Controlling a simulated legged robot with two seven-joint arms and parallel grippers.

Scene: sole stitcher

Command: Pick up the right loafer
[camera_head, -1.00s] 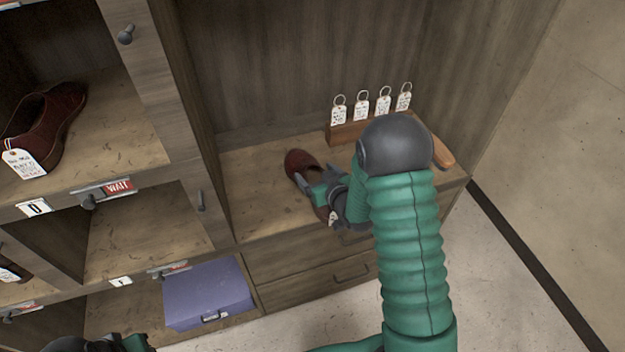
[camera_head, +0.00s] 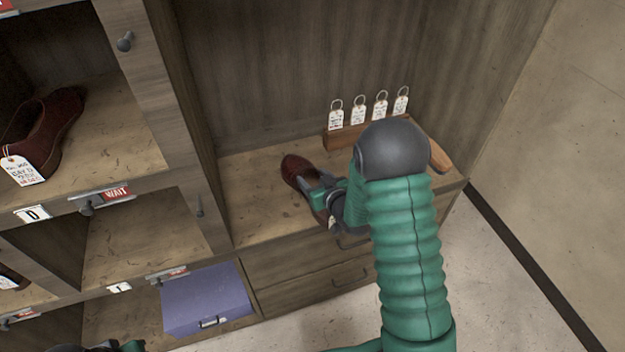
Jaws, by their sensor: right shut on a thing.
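A dark red-brown loafer (camera_head: 295,169) is on the wooden counter at the middle of the view, toe pointing to the back left. My right gripper (camera_head: 322,192) is shut on the loafer, and its fingers and wrist hide much of the shoe's middle and heel. A small part of a white tag shows near the heel. I cannot tell whether the sole touches the counter. Another brown loafer (camera_head: 52,128) with a white tag sits in the upper left cubby. Of my left arm only a part shows at the bottom left edge; its gripper jaws are not visible.
A wooden holder (camera_head: 340,138) with several ringed white tags stands at the counter's back. A wooden handle (camera_head: 440,158) shows behind my right arm. A purple box (camera_head: 205,298) lies in a low cubby. The counter (camera_head: 255,215) left of the loafer is clear.

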